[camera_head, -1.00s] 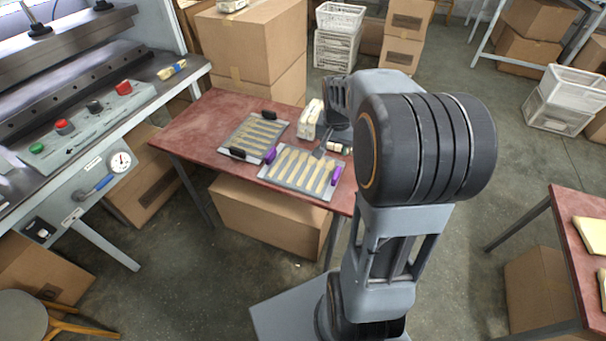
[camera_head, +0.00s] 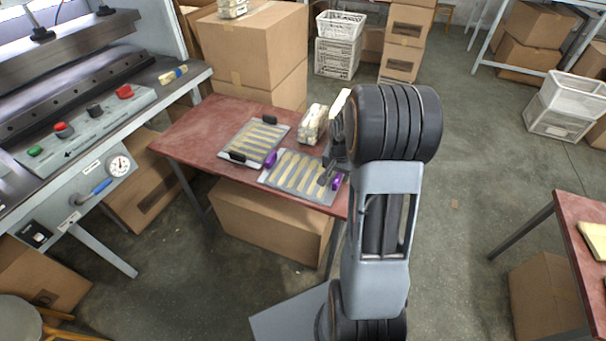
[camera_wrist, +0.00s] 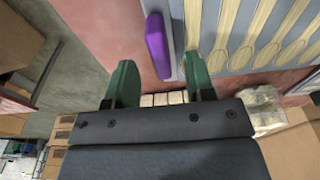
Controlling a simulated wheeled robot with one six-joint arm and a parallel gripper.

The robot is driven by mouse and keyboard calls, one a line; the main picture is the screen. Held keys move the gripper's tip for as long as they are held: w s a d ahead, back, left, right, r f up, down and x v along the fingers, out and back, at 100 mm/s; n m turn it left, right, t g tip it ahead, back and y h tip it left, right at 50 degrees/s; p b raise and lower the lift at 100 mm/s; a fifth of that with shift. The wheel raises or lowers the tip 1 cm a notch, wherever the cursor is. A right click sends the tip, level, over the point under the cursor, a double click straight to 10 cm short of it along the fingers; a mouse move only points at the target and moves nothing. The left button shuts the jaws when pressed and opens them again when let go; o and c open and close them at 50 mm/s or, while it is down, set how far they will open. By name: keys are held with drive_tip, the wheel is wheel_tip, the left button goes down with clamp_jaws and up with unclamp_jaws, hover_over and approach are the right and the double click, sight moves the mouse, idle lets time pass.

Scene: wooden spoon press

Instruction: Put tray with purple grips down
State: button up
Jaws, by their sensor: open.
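The tray with purple grips (camera_head: 302,178) lies flat on the red table (camera_head: 196,135), near its front right edge, with several wooden spoons on it. Its left purple grip (camera_head: 270,159) and right purple grip (camera_head: 337,183) both show in the head view. In the wrist view my gripper (camera_wrist: 161,82) is open, its two green fingers apart. The purple grip (camera_wrist: 158,45) shows just beyond and between the fingertips, and the tray (camera_wrist: 232,35) with pale spoons fills the upper right. In the head view my gripper is at the tray's right side, partly hidden by my arm.
A second tray with black grips (camera_head: 255,141) lies just left of it, also with spoons. A wrapped pale bundle (camera_head: 312,124) stands behind the tray. The press (camera_head: 75,110) is at the left; cardboard boxes (camera_head: 272,218) are under and behind the table.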

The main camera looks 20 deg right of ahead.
drive_tip(key=shift+w+d+f, duration=0.15)
drive_tip(key=shift+f, duration=1.25)
clamp_jaws()
